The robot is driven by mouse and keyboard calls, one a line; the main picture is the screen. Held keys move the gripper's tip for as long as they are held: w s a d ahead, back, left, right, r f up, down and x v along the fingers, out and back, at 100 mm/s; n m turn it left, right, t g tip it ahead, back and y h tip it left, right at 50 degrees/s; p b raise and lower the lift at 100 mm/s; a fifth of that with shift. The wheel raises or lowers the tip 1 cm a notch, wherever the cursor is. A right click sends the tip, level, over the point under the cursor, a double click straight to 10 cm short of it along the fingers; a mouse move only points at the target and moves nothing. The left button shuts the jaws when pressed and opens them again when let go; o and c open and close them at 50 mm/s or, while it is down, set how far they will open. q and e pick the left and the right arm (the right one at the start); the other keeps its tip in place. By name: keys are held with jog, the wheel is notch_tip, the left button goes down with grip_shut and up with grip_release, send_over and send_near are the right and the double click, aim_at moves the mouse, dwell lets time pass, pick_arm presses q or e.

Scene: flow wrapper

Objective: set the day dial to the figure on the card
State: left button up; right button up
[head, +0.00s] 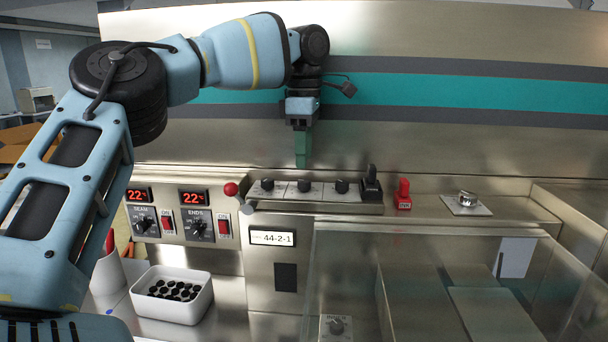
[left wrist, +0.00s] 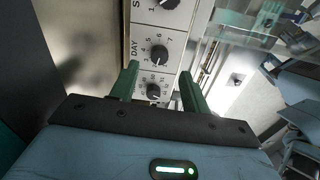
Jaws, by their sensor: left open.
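The day dial is a black knob (left wrist: 160,55) on a white plate marked DAY in the left wrist view, the middle of three knobs in a row. In the head view it appears to be the middle knob (head: 304,186) on the ledge. I cannot read its setting surely. The card (head: 272,238) reads 44-2-1 on the panel below. My left gripper (head: 302,165) has green fingers pointing down, open and empty above the row. In the left wrist view its fingers (left wrist: 160,82) frame a neighbouring knob (left wrist: 153,90), apart from the day dial. My right gripper is out of view.
A red-balled lever (head: 231,189) stands left of the knobs. A black switch (head: 371,184) and a red button (head: 403,195) stand to their right. A white tub (head: 173,296) of dark pieces sits lower left. A clear cover (head: 400,275) lies below the ledge.

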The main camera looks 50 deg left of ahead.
aim_at(304, 180)
pick_arm(q)
jog(key=shift+f, duration=2.75)
jog(key=c, duration=1)
